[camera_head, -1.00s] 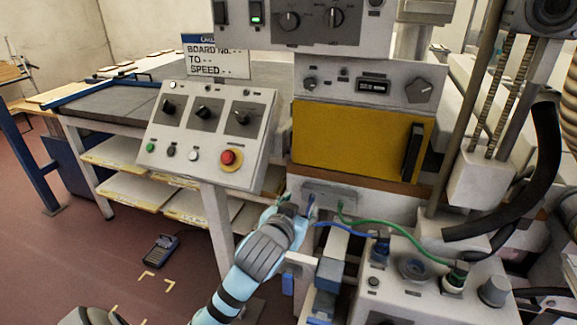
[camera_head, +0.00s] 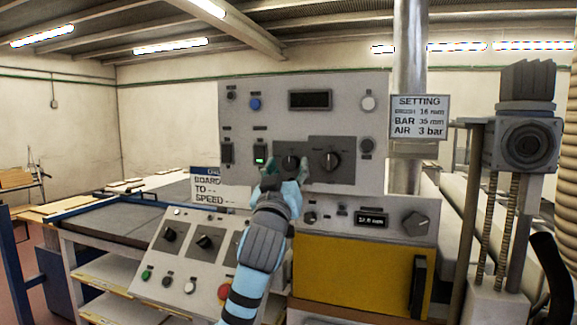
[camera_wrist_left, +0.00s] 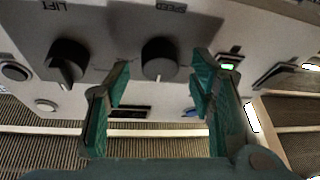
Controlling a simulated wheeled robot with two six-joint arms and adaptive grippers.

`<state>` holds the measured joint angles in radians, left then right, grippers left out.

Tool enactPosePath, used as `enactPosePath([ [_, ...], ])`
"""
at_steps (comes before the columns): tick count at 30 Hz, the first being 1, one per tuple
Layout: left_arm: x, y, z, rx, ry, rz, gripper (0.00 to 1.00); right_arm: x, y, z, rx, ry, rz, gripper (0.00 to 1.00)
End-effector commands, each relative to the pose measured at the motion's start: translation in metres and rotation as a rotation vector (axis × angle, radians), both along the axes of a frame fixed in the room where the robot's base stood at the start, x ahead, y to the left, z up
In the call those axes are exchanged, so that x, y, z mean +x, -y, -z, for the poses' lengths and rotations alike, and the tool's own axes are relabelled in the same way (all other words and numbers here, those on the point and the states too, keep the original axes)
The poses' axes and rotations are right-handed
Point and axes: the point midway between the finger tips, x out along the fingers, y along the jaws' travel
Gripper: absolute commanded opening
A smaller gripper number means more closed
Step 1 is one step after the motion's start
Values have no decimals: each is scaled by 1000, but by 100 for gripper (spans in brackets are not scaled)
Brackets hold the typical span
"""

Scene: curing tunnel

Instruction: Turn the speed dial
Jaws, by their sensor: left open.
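The speed dial (camera_head: 290,162) is a dark round knob on the upper grey control panel (camera_head: 290,108). It also shows in the left wrist view (camera_wrist_left: 160,60), under an upside-down SPEED label. My left gripper (camera_head: 285,172) is in front of the dial in the head view and partly covers it. In the left wrist view its two green fingers (camera_wrist_left: 161,88) are spread and empty, with the dial between and beyond their tips. I cannot tell whether they touch it. My right gripper is not in view.
The lift dial (camera_head: 330,161) sits just right of the speed dial. A green-lit switch (camera_head: 260,155) is close on the left. A lower sloped console (camera_head: 185,245) and a yellow door (camera_head: 345,272) lie below. A SETTING sign (camera_head: 419,116) hangs at the right.

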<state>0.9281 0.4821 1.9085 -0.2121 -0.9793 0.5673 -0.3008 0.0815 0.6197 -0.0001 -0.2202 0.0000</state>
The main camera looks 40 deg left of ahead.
Motion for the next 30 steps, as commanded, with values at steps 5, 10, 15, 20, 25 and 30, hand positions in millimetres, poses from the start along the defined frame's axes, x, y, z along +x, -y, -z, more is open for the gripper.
enactPosePath([
  [5,6,-3,-2,0,0,1,50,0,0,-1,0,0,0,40],
  [10,6,-3,-2,0,-1,1,47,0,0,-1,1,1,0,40],
  [15,6,-3,-2,0,-1,1,19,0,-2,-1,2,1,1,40],
  [20,6,-3,-1,0,-1,0,2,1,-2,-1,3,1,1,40],
  [25,6,-3,-1,-13,3,0,2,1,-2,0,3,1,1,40],
  [30,6,-2,-1,-61,19,1,2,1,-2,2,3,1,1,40],
])
